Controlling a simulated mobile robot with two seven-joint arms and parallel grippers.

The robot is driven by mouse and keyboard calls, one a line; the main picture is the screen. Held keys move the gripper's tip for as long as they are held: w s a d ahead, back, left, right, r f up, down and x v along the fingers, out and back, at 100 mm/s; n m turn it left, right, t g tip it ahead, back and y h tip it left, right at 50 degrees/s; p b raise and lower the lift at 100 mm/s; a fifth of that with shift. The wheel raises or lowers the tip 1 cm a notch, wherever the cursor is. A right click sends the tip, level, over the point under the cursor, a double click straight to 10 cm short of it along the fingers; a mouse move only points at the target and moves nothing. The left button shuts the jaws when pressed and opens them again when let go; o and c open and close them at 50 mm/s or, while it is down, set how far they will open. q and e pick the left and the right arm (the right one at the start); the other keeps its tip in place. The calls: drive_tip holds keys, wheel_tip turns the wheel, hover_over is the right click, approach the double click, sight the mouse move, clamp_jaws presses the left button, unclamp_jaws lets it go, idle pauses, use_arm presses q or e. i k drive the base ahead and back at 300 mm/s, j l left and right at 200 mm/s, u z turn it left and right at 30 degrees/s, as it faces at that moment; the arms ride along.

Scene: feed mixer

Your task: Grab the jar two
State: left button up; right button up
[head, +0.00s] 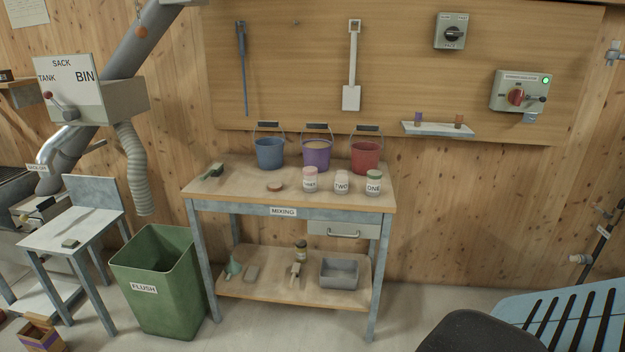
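Jar two (341,184) is a small pale jar with a white label reading "TWO". It stands upright on the wooden top of the mixing bench (235,190), near its front right. It stands between a jar labelled "THREE" (310,181) with a pink top and a jar labelled "ONE" (374,184) with a green top. A loose reddish-brown lid (275,187) lies flat to the left of the jars. Neither of my grippers is in view, and nothing is touching jar two.
Blue (269,154), purple (317,156) and red (365,158) buckets stand behind the jars. A green brush (212,171) lies at the bench's left. A green bin (160,285) stands left of the bench. A blue slatted object (565,320) fills the lower right corner.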

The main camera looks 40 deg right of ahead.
sight(341, 178)
drive_tip(key=l+u, duration=0.4)
drive_tip(key=l, duration=0.5)
drive_tip(key=l+u, duration=0.45)
drive_tip(key=l, duration=0.5)
drive_tip(key=k+l, duration=0.1)
drive_tip(key=l, duration=0.35)
drive_tip(key=k+l, duration=0.1)
drive_tip(key=l, duration=0.4)
drive_tip(key=l+u, duration=0.1)
drive_tip(key=l, duration=0.35)
drive_tip(key=k+l, duration=0.2)
drive_tip(key=l, duration=0.25)
drive_tip(key=k+l, duration=0.1)
drive_tip(key=l, duration=0.35)
drive_tip(key=k+l+u, duration=0.1)
drive_tip(key=l, duration=0.4)
